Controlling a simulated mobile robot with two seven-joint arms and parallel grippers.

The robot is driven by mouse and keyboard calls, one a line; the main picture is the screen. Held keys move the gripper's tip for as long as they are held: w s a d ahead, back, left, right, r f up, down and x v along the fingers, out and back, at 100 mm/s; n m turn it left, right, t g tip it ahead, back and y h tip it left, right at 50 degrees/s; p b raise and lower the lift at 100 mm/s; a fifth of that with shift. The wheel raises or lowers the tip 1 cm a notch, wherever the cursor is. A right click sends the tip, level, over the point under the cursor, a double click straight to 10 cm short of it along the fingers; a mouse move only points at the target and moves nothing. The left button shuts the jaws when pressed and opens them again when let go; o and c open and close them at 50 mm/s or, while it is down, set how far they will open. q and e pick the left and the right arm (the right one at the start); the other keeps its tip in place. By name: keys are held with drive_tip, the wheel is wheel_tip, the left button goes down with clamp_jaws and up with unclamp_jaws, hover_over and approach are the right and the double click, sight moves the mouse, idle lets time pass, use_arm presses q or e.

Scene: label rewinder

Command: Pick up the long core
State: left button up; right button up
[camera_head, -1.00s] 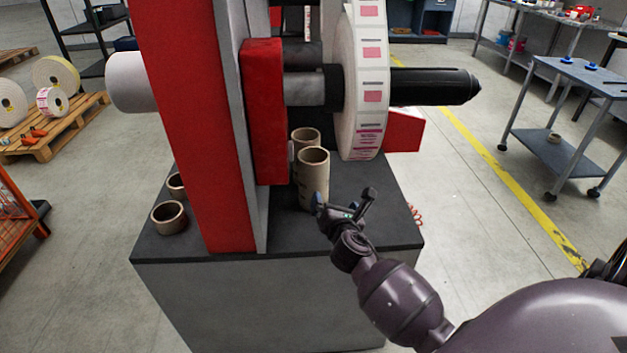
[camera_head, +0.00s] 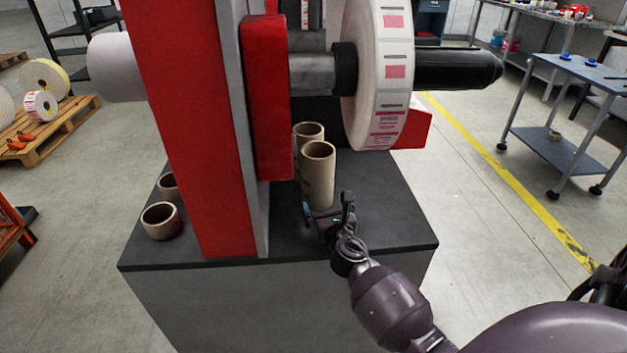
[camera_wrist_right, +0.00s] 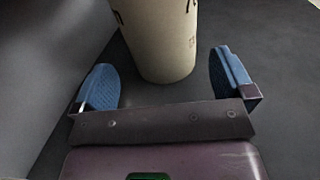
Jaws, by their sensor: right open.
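A tall tan cardboard core (camera_head: 318,172) stands upright on the dark top of the machine's base. In the right wrist view the core (camera_wrist_right: 160,35), with dark markings, fills the top middle. My right gripper (camera_head: 327,204) is low in front of the core in the head view. It is open, and its blue finger pads (camera_wrist_right: 165,80) lie to the left and right of the core's lower part. My left gripper is not in view.
Another core (camera_head: 308,132) stands close behind the tall one. Two short cores, the nearer one (camera_head: 161,221) at the left edge, are beyond the red upright (camera_head: 185,120). A label roll (camera_head: 394,75) on the black shaft overhangs the base top (camera_head: 390,220).

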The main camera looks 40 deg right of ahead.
sight(322, 199)
drive_tip(key=shift+w+d, duration=0.25)
drive_tip(key=shift+w, duration=0.25)
drive_tip(key=x, duration=0.4)
drive_tip(key=shift+w+d+f+b, duration=0.1)
drive_tip(key=shift+w+b, duration=0.15)
drive_tip(key=shift+b, duration=0.1)
drive_tip(key=shift+w+d, duration=0.2)
drive_tip(key=shift+w, duration=0.35)
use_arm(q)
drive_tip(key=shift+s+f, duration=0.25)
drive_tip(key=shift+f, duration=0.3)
use_arm(e)
drive_tip(key=shift+w+r, duration=0.1)
drive_tip(key=shift+r, duration=0.1)
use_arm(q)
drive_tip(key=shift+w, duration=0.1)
use_arm(e)
drive_tip(key=c, duration=0.7)
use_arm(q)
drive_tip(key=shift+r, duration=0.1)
